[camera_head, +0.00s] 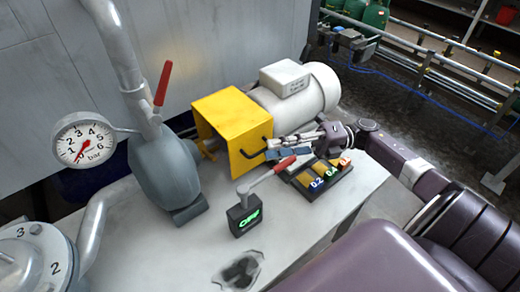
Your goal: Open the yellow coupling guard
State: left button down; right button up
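The yellow coupling guard (228,112) is a box-shaped cover between the grey pump (165,165) and the cream motor (300,92). Its end toward the pump looks open. A black handle (250,155) sits on its front face. My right gripper (272,150) comes in from the right, with its fingertips close to the handle's right end. I cannot tell whether they touch the handle or how far apart the fingers are. My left gripper is out of view.
A black box with a red-handled lever (247,218) and a tray with numbered blocks (320,180) stand on the bench in front of the guard. A pressure gauge (83,140) and pipes are at the left. A red valve lever (162,83) rises above the pump.

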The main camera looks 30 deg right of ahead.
aim_at(260, 151)
jog(key=shift+p+x, duration=0.55)
jog(key=shift+x, duration=1.75)
jog(key=shift+c, duration=0.4)
grip_shut()
